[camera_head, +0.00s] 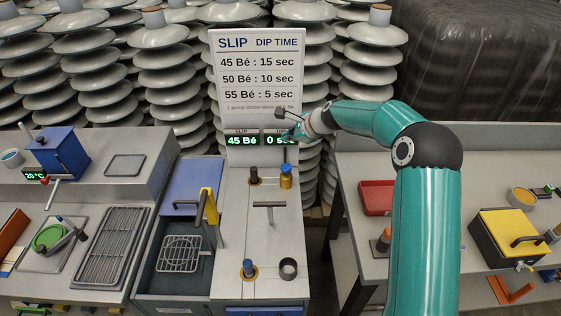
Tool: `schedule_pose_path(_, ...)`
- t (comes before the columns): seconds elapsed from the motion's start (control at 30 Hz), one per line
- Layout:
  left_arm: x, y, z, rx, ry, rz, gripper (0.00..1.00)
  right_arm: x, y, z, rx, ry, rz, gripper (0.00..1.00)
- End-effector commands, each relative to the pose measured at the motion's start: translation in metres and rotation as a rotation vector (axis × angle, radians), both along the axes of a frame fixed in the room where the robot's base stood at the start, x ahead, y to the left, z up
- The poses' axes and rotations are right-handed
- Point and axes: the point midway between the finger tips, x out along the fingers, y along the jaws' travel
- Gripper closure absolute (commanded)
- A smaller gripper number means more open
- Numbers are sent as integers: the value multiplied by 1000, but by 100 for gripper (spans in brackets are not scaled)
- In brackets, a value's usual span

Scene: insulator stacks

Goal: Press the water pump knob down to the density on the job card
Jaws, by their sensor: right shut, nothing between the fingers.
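A white sign (258,70) headed "SLIP DIP TIME" stands at the back, pairing 45 Bé with 15 sec, 50 Bé with 10 sec and 55 Bé with 5 sec; its small bottom line is unreadable. The display (244,141) below reads 45 Bé and 0 sec, partly covered. On the grey cabinet are an amber knob (286,180), a dark knob (254,176) and a blue-topped knob (248,268); none is readably labelled as the water pump. My left gripper is out of view.
An open basin with a wire basket (181,254) and a yellow-handled hook (208,205) lies left of the knobs. A T-handle (268,207) and a black ring (288,268) stand on the cabinet. A red tray (376,198) is on the right table. Insulator stacks line the back.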

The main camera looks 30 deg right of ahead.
Motion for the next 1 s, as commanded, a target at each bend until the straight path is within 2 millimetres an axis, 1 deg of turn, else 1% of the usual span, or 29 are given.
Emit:
schedule_pose_path(0.27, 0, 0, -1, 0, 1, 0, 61, 2, 2, -2, 0, 1, 4, 100)
schedule_pose_path(0.47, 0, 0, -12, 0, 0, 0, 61, 2, 3, -13, -1, 1, 5, 100)
schedule_pose_path(0.67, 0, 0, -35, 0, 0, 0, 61, 2, 3, -36, -1, 1, 5, 100)
schedule_pose_path(0.9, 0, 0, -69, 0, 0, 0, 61, 2, 3, -68, -1, 1, 5, 100)
schedule_pose_path(1.0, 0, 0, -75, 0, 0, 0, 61, 2, 3, -78, -1, 1, 5, 100)
